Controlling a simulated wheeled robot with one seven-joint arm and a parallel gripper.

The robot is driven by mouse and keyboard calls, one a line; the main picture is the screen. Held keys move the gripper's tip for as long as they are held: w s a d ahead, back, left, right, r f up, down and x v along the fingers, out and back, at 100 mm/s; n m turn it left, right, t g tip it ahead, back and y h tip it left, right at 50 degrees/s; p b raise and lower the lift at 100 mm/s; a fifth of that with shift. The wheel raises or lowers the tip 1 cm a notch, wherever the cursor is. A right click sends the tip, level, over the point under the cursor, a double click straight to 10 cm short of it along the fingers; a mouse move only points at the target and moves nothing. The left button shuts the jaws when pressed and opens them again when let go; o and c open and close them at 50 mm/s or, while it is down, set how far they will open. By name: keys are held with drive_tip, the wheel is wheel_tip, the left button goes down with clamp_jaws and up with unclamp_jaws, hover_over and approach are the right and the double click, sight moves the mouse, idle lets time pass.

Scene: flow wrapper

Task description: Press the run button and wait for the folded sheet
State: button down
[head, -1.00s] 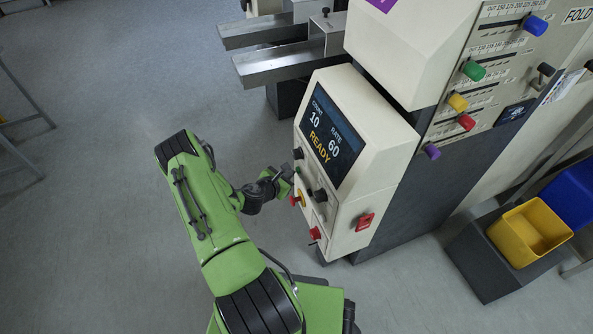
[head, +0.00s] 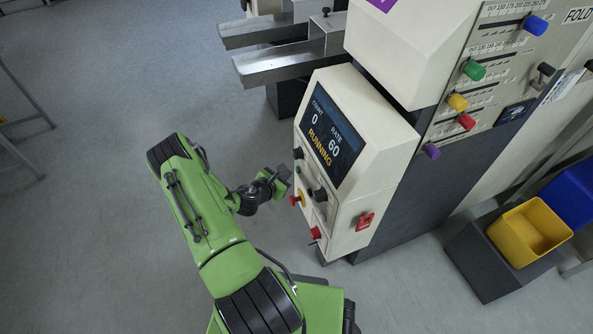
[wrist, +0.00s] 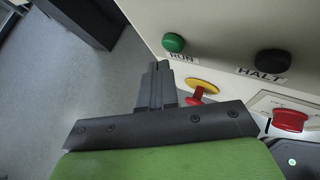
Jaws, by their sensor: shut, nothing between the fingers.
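The control panel (head: 375,165) is a cream box with a screen (head: 328,132) that reads COUNT 0, RATE 60, RUNNING. The green run button (wrist: 173,43), labelled RUN, shows in the wrist view at the upper middle. In the head view my gripper (head: 283,176) is just left of the panel's front face, with a small gap. No folded sheet shows in either view.
Metal rails (head: 275,62) stick out above the panel. A yellow bin (head: 527,233) stands at right.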

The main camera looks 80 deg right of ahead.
drive_tip(key=shift+w+a, duration=0.4)
drive_tip(key=shift+w, duration=0.35)
drive_tip(key=shift+w+a, duration=0.45)
drive_tip(key=shift+w, duration=0.25)
drive_tip(key=shift+w+a, duration=0.4)
drive_tip(key=shift+w, duration=0.35)
